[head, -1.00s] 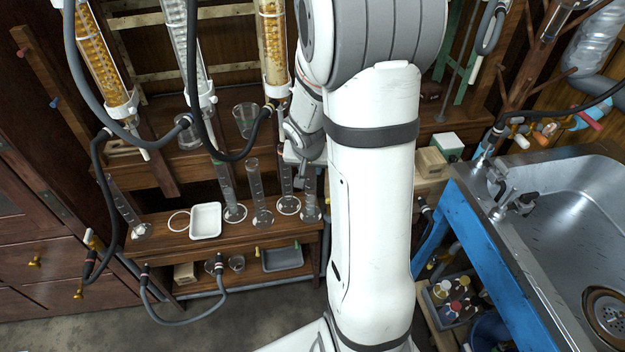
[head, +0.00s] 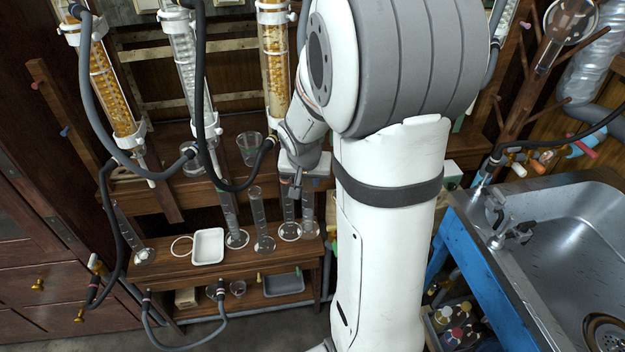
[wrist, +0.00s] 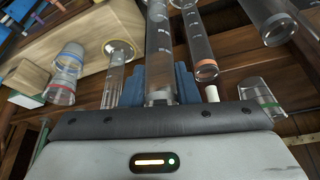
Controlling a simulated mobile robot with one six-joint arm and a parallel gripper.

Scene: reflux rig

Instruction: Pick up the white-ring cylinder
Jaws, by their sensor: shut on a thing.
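The white-ring cylinder (head: 289,213) is a clear graduated glass cylinder on the wooden shelf bench, with a pale ring at its foot in the head view. My gripper (head: 293,185) is at its upper part, partly in front of it.
Other glass cylinders stand close by, one just right (head: 308,215) and one left (head: 259,220). A white tray (head: 207,246) lies farther left. Hoses hang in front of the upper shelf. An orange-ringed cylinder (wrist: 206,68) is near the fingers in the wrist view.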

